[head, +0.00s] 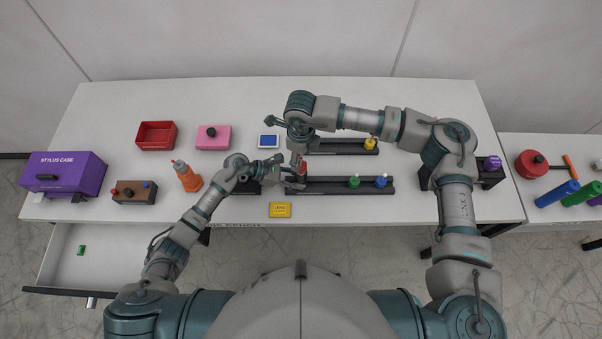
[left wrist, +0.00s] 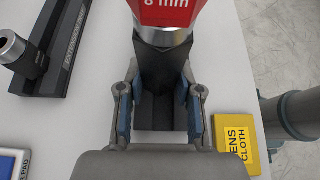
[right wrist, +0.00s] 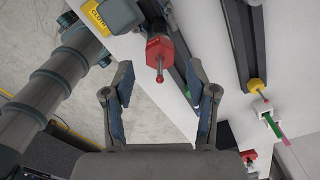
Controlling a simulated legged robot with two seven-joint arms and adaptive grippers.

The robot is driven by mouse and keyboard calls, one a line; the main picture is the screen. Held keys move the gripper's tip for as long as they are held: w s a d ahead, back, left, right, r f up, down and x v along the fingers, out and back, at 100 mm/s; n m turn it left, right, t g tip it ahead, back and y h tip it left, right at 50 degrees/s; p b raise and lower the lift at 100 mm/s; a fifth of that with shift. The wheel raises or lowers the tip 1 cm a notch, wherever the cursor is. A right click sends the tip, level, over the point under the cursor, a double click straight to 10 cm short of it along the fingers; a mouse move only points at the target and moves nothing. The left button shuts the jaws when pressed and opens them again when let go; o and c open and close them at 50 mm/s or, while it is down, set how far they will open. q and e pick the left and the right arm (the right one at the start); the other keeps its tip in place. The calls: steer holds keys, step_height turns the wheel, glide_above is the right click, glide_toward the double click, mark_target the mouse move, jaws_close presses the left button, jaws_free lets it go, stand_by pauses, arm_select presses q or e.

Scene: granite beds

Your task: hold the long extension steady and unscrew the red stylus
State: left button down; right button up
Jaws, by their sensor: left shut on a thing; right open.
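The red stylus (left wrist: 165,12), marked 8 mm, sits on the silver collar at the top of the dark long extension (left wrist: 160,68). My left gripper (left wrist: 160,100) is shut on the extension below the collar, one finger on each side. In the right wrist view the red stylus (right wrist: 160,52) points its small ruby tip toward the camera. My right gripper (right wrist: 160,78) is open, with the stylus in line with the gap between its fingertips; I cannot tell any contact. In the head view both grippers meet around the stylus (head: 301,168) and partly hide it and the extension.
Dark racks hold a yellow stylus (head: 370,143), a green one (head: 354,181) and a blue one (head: 381,181). A yellow lens cloth box (head: 280,210) lies near the front edge. The drawer (head: 120,262) is open.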

mark_target(302, 165)
arm_select(q)
steer(key=shift+f, duration=0.1)
arm_select(e)
steer(key=shift+f, duration=1.9)
jaws_close()
steer(key=n, duration=0.5)
steer(key=shift+n, duration=0.3)
steer(key=n, duration=1)
steer(key=shift+n, duration=0.4)
steer(key=n, duration=0.5)
steer(key=shift+d+n, duration=0.1)
steer(key=shift+n, duration=0.2)
jaws_free()
